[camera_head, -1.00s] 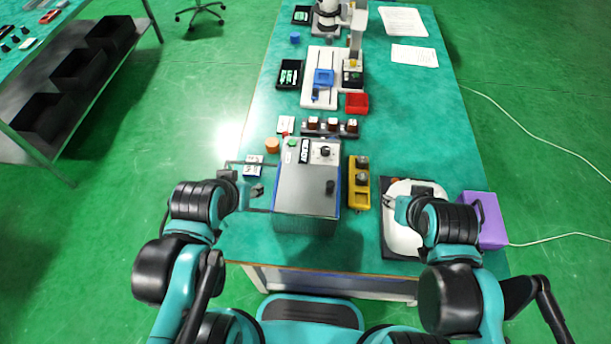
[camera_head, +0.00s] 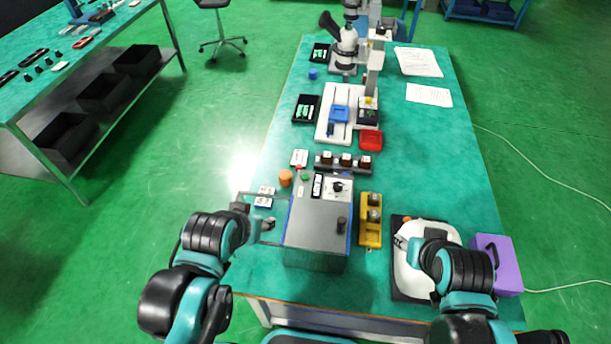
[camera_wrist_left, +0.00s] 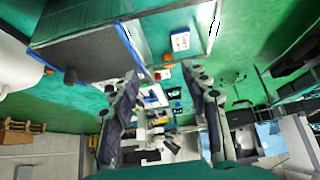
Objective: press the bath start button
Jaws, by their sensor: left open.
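The bath unit is a grey box (camera_head: 318,222) on the green bench, with dark knobs and a label at its far end. A small green button (camera_head: 305,177) shows at its far left corner, with a small red one (camera_head: 299,168) just beyond. My left gripper (camera_head: 255,216) is open and empty, left of the box and nearer me than the buttons. In the left wrist view its fingers (camera_wrist_left: 165,80) are spread, with the box (camera_wrist_left: 80,58) at upper left. My right gripper (camera_head: 401,241) is over a white rounded object; its jaw state is unclear.
A thin clear-looking frame (camera_head: 262,194) projects left from the box. A yellow holder (camera_head: 370,222) stands right. Behind is a dark rack (camera_head: 343,162). A purple box (camera_head: 497,262) sits at far right.

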